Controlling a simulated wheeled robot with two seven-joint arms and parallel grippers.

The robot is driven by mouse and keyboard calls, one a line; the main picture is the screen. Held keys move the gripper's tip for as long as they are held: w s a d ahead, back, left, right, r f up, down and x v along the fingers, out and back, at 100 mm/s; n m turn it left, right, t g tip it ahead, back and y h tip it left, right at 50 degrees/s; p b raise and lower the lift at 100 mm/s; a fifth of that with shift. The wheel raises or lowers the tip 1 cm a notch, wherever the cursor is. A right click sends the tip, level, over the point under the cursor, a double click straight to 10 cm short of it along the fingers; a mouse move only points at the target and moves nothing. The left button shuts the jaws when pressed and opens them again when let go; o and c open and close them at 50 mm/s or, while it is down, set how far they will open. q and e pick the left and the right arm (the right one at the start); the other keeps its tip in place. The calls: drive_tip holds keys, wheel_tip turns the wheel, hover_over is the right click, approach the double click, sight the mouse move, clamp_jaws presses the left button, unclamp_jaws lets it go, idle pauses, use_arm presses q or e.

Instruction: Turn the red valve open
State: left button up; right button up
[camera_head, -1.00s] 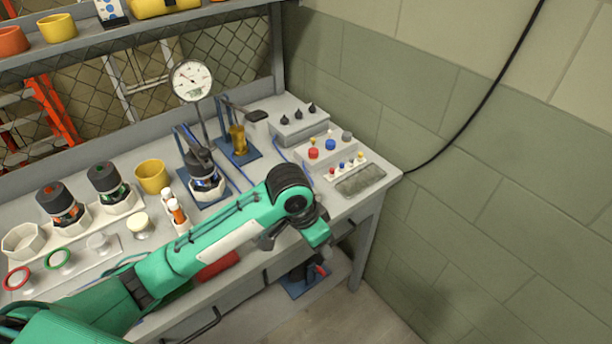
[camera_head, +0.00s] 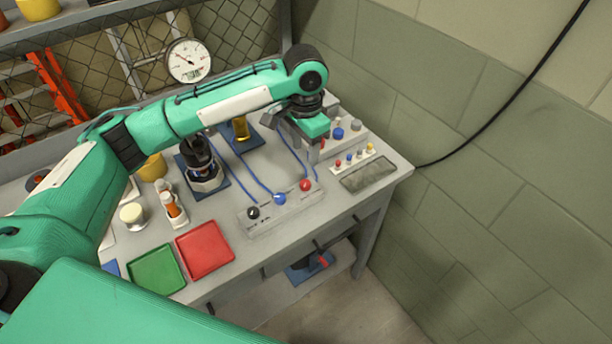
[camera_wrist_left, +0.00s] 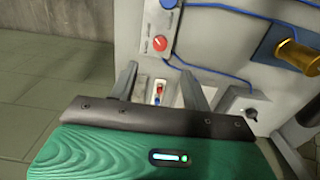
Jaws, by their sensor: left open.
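The red valve (camera_head: 305,185) is a round red knob at the right end of a grey strip at the bench front, beside a blue knob (camera_head: 279,198) and a black knob (camera_head: 253,213). My left gripper (camera_head: 295,143) is above the bench, behind the red valve in the head view, open and empty. In the left wrist view the red valve (camera_wrist_left: 160,43) lies beyond the fingertips of the gripper (camera_wrist_left: 160,72), apart from them. A small panel with red and blue knobs (camera_wrist_left: 158,92) shows between the fingers. My right gripper is not in view.
Blue hoses (camera_head: 240,165) run over the bench to the knobs. Red (camera_head: 205,250) and green (camera_head: 157,270) trays lie at the front left. The green wall (camera_head: 480,200) bounds the right.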

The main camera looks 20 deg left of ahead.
sight(305, 183)
use_arm(q)
wheel_tip(305, 183, down, 10)
drive_tip(key=shift+r+p, duration=0.1)
drive_tip(key=shift+p, duration=0.5)
drive_tip(key=shift+f, duration=0.8)
